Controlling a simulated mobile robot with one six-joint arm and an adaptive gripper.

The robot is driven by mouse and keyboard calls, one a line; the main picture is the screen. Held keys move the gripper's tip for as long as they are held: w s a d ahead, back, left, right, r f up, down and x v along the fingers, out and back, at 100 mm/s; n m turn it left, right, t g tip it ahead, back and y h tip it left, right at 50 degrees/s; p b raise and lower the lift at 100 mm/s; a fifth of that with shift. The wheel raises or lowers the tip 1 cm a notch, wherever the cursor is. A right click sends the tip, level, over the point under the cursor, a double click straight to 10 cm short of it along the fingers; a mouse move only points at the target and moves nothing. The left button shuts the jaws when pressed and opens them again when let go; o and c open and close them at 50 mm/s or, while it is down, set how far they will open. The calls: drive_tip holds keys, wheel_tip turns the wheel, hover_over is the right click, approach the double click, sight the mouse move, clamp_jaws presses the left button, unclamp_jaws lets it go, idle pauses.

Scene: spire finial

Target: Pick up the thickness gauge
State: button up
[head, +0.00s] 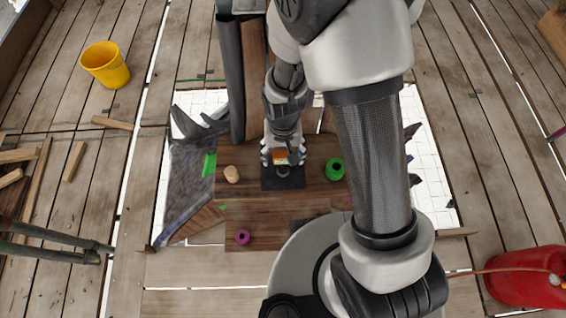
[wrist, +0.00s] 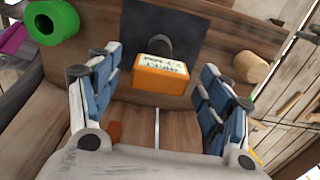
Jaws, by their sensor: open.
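The thickness gauge appears to be the small orange box with a pale, dark-lettered label (wrist: 161,75). It also shows in the head view (head: 281,156), partly hidden by my gripper. My gripper (head: 281,150) is over it, pointing down. In the wrist view, my gripper's (wrist: 157,82) blue-padded fingers are open, one on each side of the box, with visible gaps. I cannot tell how far down the fingertips reach beside it.
A dark square plate (head: 284,182) with a round grey piece lies by the box. A green ring (head: 335,169), a tan wooden cylinder (head: 231,174) and a purple ring (head: 243,237) lie around on the brown boards.

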sight(283, 164)
wheel_tip(283, 164, down, 3)
drive_tip(key=shift+w+r, duration=0.1)
drive_tip(key=shift+r, duration=0.1)
drive_tip(key=shift+c, duration=0.4)
drive_tip(key=c, duration=1.3)
drive_tip(key=shift+r, duration=0.1)
